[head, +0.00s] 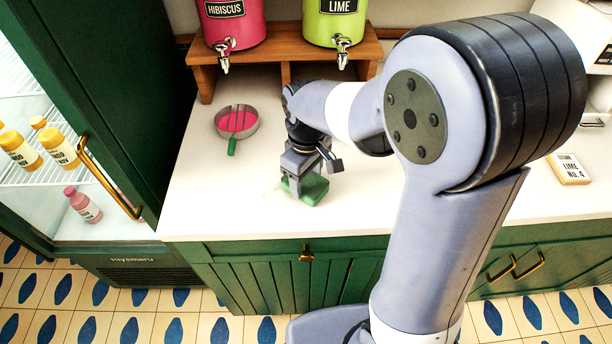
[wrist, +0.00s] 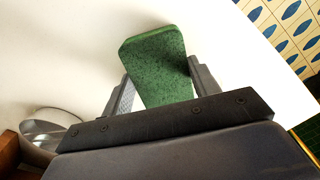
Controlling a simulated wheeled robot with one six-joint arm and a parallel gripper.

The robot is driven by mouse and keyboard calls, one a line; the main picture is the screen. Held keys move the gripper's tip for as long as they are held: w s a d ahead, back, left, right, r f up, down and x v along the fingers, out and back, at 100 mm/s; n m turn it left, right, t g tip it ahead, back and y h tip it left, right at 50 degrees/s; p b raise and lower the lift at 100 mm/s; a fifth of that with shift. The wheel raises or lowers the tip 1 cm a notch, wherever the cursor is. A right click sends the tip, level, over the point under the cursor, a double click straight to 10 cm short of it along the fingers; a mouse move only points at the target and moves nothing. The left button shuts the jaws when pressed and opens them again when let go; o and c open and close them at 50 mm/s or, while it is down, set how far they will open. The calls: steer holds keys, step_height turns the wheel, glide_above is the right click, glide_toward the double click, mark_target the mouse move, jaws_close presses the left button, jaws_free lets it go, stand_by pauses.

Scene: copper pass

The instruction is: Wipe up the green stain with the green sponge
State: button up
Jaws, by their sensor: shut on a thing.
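My gripper (head: 306,178) is shut on the green sponge (head: 309,190) and points down at the white counter (head: 375,205). The sponge sits at or just above the counter top; I cannot tell whether it touches. In the wrist view the speckled green sponge (wrist: 157,62) is held between the two fingers of my gripper (wrist: 156,88). A very faint pale mark shows on the counter just left of the sponge in the head view. No clear green stain is in view; the sponge and arm hide part of the counter.
A wooden stand (head: 283,48) bears the hibiscus dispenser (head: 232,22) and lime dispenser (head: 335,20). A yellow-white box (head: 568,168) is at right. The open fridge (head: 75,200) stands left.

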mark_target(308, 180)
step_height(308, 180, up, 2)
steer(key=shift+r+p, duration=0.15)
steer(key=shift+p, duration=0.15)
steer(key=shift+a+r+p, duration=0.2)
steer(key=shift+r+p, duration=0.1)
steer(key=shift+p, duration=0.05)
step_height(308, 180, up, 5)
steer(key=p, duration=0.4)
steer(key=shift+d, duration=0.1)
steer(key=shift+w+d, duration=0.2)
steer(key=shift+d, duration=0.1)
steer(key=w+d+r+m+b, duration=0.15)
steer(key=d+m, duration=0.35)
steer(key=d, duration=0.6)
steer(key=w+d+m+b, duration=0.2)
steer(key=d+m, duration=0.3)
steer(key=d, duration=0.6)
step_height(308, 180, down, 9)
steer(key=shift+w+d+f, duration=0.15)
steer(key=shift+f, duration=0.05)
